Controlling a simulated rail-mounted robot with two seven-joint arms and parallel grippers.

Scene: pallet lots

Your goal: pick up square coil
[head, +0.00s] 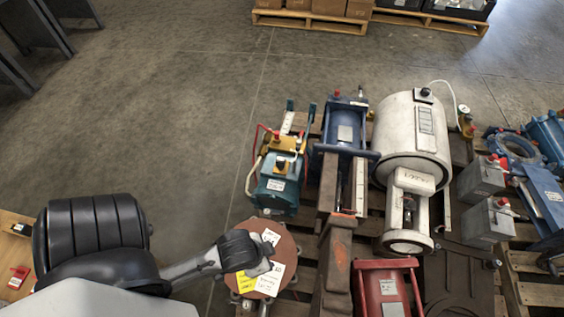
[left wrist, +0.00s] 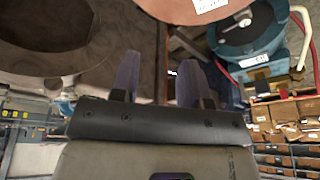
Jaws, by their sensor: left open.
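I cannot tell with certainty which thing is the square coil. My left gripper (head: 262,268) is over a round red-brown drum (head: 274,232) with white and yellow labels on the pallet; it hides part of the drum's top. In the left wrist view my left gripper (left wrist: 158,82) shows two dark fingers apart with nothing between them. The red-brown drum (left wrist: 172,8) is just beyond the fingertips at the top, with a white label. Whether the fingers touch it I cannot tell. My right gripper is not in view.
A teal motor (head: 277,187), a blue press (head: 345,130), a white cylinder (head: 408,140), a red frame (head: 388,285) and grey boxes (head: 487,178) crowd the wooden pallet (head: 538,292). Loaded pallets (head: 310,20) stand at the back. The concrete floor (head: 170,120) at left is clear.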

